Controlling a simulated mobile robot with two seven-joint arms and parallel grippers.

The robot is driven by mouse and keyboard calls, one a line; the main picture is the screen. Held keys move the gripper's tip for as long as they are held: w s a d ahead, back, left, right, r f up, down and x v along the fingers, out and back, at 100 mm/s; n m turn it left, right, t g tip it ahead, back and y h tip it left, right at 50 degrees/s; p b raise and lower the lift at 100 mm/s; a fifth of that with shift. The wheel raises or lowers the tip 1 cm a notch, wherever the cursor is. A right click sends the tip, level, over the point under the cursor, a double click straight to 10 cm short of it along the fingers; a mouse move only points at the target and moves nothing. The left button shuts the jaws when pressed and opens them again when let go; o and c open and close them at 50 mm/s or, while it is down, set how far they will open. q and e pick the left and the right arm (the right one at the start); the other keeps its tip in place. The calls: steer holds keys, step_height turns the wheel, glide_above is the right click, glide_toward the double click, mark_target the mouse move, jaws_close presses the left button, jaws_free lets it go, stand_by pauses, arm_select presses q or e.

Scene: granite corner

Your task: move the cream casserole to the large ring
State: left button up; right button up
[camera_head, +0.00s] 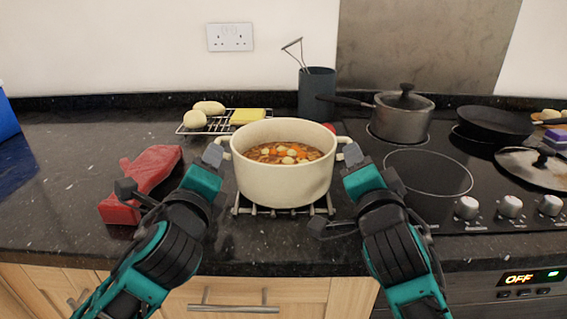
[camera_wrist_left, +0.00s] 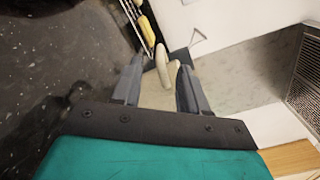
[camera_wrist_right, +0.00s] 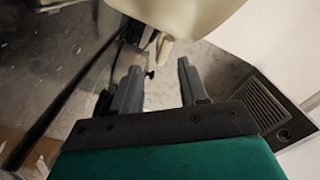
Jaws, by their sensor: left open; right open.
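The cream casserole (camera_head: 283,178), full of soup with vegetables, stands upright on a metal trivet (camera_head: 252,210) left of the hob. My left gripper (camera_head: 219,148) is open at its left handle; in the left wrist view the handle (camera_wrist_left: 161,60) shows between the fingertips (camera_wrist_left: 158,72). My right gripper (camera_head: 347,148) is open at the right handle; in the right wrist view that handle (camera_wrist_right: 165,48) shows just beyond and between the fingertips (camera_wrist_right: 160,75). Neither grips. A large empty ring (camera_head: 428,173) is marked on the black hob, to the casserole's right.
A saucepan (camera_head: 402,120) with lid stands behind the ring, its handle pointing left. A frying pan (camera_head: 495,124) and a glass lid (camera_head: 535,166) lie to the right. A red oven mitt (camera_head: 150,175) lies left. A rack (camera_head: 190,130) with food and a utensil pot (camera_head: 317,92) stand behind.

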mark_target(219, 138)
arm_select(q)
steer(key=w, duration=0.7)
arm_select(e)
steer(key=w, duration=0.7)
arm_select(q)
jaws_close()
arm_select(e)
jaws_close()
stand_by(0.4)
arm_select(q)
steer(key=shift+w+r, duration=0.1)
steer(key=shift+r, duration=0.35)
arm_select(e)
steer(key=shift+w+r, duration=0.1)
steer(key=shift+r, duration=0.3)
